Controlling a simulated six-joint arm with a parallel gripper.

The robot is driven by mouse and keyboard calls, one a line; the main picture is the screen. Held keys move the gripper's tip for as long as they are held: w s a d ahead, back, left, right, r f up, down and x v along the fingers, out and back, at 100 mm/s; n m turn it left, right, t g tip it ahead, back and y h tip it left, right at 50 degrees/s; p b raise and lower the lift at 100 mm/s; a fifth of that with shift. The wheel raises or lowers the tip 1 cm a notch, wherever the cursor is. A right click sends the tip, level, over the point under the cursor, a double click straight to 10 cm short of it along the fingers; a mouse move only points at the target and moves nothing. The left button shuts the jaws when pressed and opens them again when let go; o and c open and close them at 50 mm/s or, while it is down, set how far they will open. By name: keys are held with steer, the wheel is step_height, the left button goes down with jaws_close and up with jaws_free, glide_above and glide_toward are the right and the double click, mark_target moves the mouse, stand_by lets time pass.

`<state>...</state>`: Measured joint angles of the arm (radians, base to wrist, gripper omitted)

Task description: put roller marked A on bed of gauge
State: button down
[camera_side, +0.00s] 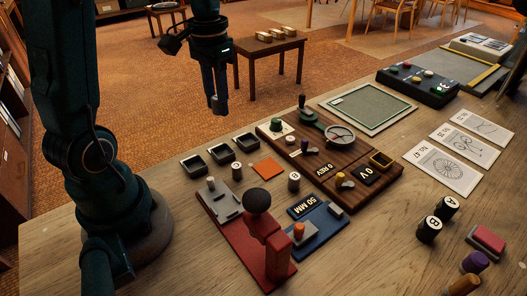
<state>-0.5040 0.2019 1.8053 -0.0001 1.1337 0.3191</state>
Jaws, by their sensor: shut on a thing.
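My gripper (217,106) hangs high over the far left part of the bench, well above its surface. It is shut on a small dark thing, which I cannot tell apart from the fingers. Two black rollers with white marks stand at the right: one (447,208) looks marked A or 8, the other (430,230) looks marked B. A smaller marked roller (294,182) stands near the middle; its letter is too small to read. The blue gauge (327,224) has a "50 MM" display and a grey bed, with an orange-topped piece (299,232) at its left.
A red press (270,245) with a black ball knob stands left of the gauge. A wooden panel (380,188) with dials lies behind it. Black trays (220,153), an orange square (268,169) and paper cards (440,165) lie around.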

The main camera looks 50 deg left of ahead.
steer(key=shift+w+a+r, duration=0.2)
steer(key=shift+w, duration=0.15)
steer(key=w+d+m, duration=0.3)
steer(key=w+d, duration=0.2)
steer(key=m, duration=0.9)
glide_toward(321, 222)
steer(key=shift+w+a, duration=0.3)
steer(key=shift+a, duration=0.05)
steer(key=shift+s+d+f, duration=0.25)
steer(key=shift+d, duration=0.1)
steer(key=shift+f, duration=1.9)
steer(key=shift+f, duration=0.45)
steer(key=shift+f, duration=0.2)
steer(key=shift+f, duration=0.45)
